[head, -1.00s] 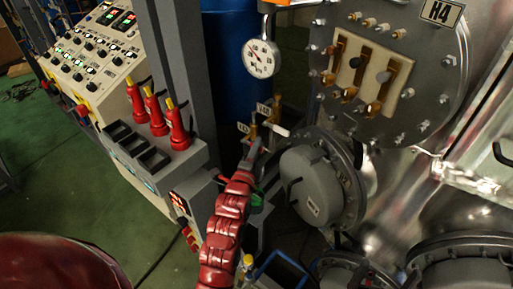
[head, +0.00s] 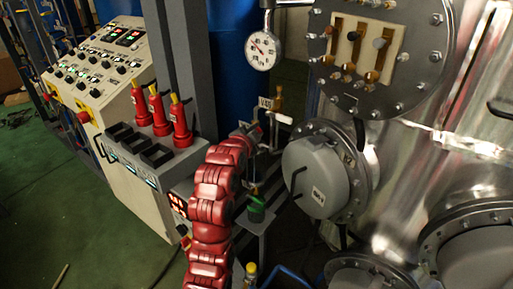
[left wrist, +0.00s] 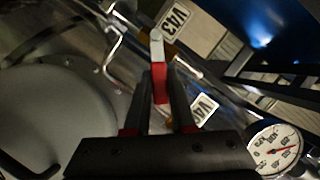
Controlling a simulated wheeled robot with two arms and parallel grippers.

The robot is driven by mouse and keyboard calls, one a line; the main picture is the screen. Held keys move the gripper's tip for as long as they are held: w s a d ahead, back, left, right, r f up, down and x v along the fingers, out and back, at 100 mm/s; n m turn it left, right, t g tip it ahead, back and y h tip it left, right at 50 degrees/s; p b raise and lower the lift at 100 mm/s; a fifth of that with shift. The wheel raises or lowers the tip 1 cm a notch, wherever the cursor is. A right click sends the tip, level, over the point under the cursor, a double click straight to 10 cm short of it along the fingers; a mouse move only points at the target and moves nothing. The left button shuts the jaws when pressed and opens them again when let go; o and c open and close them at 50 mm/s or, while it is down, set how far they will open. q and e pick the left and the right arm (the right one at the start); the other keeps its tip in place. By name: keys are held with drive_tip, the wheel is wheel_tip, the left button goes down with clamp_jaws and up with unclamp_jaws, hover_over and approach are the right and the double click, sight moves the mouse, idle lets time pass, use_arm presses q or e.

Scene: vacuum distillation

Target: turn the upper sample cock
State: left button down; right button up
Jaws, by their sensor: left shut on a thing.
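My left gripper (head: 257,131) reaches the small valves beside the vessel, below the pressure gauge. In the left wrist view its two dark fingers (left wrist: 162,78) are shut on a red cock handle (left wrist: 160,84) with a white end (left wrist: 156,36). A V43 tag (left wrist: 173,18) is just beyond the fingertips, and a second tag (left wrist: 203,110) is beside the fingers, its number partly unreadable. In the head view the V43 tag (head: 265,103) sits by a brass fitting (head: 279,94) and a white lever end (head: 284,119). The gripper hides most of the held handle there.
The pressure gauge (head: 262,50) hangs just above. The round grey cover (head: 316,178) is close on the right of the gripper. A green object (head: 257,208) is below.

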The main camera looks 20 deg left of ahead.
use_arm(q)
drive_tip(key=shift+w+a+r+n+g+h+b, duration=0.1)
drive_tip(key=shift+a+r+n+g+h+b, duration=0.15)
drive_tip(key=shift+n+b, duration=0.3)
drive_tip(key=shift+w+a+r+n+g+h+b, duration=0.15)
drive_tip(key=shift+a+n+h+b, duration=0.1)
drive_tip(key=shift+a+n+b, duration=0.25)
drive_tip(key=shift+a+r+n+g+h+b, duration=0.15)
drive_tip(key=shift+n+g+h+b, duration=0.15)
drive_tip(key=shift+n+b, duration=0.3)
drive_tip(key=shift+w+a+r+n+g+h+b, duration=0.2)
drive_tip(key=shift+a+r+n+g+h+b, duration=0.15)
drive_tip(key=shift+n, duration=0.4)
drive_tip(key=shift+w+a+n+h, duration=0.15)
drive_tip(key=shift+a+n+h, duration=0.2)
drive_tip(key=shift+n+h, duration=0.25)
drive_tip(key=c, duration=0.8)
unclamp_jaws()
drive_tip(key=shift+o, duration=0.2)
drive_tip(key=shift+a, duration=0.1)
